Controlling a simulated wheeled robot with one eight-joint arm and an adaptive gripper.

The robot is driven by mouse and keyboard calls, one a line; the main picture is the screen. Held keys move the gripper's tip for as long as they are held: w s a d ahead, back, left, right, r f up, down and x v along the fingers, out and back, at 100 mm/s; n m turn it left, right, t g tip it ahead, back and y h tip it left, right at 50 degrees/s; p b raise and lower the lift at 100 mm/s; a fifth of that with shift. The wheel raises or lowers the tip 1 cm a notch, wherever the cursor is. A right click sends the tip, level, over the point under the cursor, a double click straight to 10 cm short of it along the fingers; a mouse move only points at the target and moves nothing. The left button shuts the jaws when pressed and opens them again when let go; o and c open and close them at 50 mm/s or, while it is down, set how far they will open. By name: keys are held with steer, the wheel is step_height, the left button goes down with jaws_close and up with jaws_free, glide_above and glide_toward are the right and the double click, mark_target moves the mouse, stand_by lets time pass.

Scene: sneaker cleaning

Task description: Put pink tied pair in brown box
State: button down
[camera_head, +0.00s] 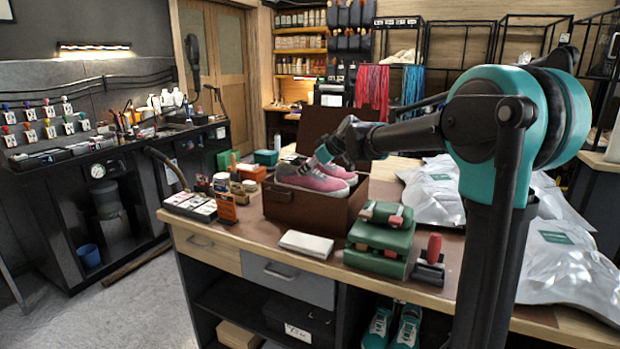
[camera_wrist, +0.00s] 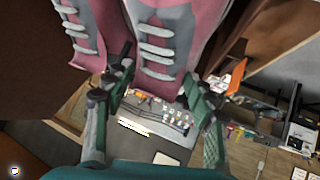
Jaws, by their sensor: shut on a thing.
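The pink tied pair (camera_head: 318,181), two pink sneakers with pale soles and laces, is at the mouth of the open brown box (camera_head: 305,208) on the workbench. The shoes overlap the box's rim in the head view; how deep they sit, and whether they touch the box, I cannot tell. The box's lid stands raised behind them. The shoes hide part of the box's inside.
A green case (camera_head: 382,245) stands right of the box, with a red-handled tool (camera_head: 431,256) beside it. A white block (camera_head: 306,244) lies in front. Bottles and an orange card (camera_head: 222,207) crowd the left. Silvery bags (camera_head: 565,262) cover the right.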

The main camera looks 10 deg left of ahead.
mark_target(314, 175)
steer(key=shift+f, duration=2.6)
steer(key=c, duration=0.5)
jaws_free()
steer(key=shift+c, duration=0.2)
steer(key=shift+r, duration=0.1)
steer(key=shift+r, duration=0.25)
steer(key=v, duration=1.2)
steer(key=shift+r, duration=0.3)
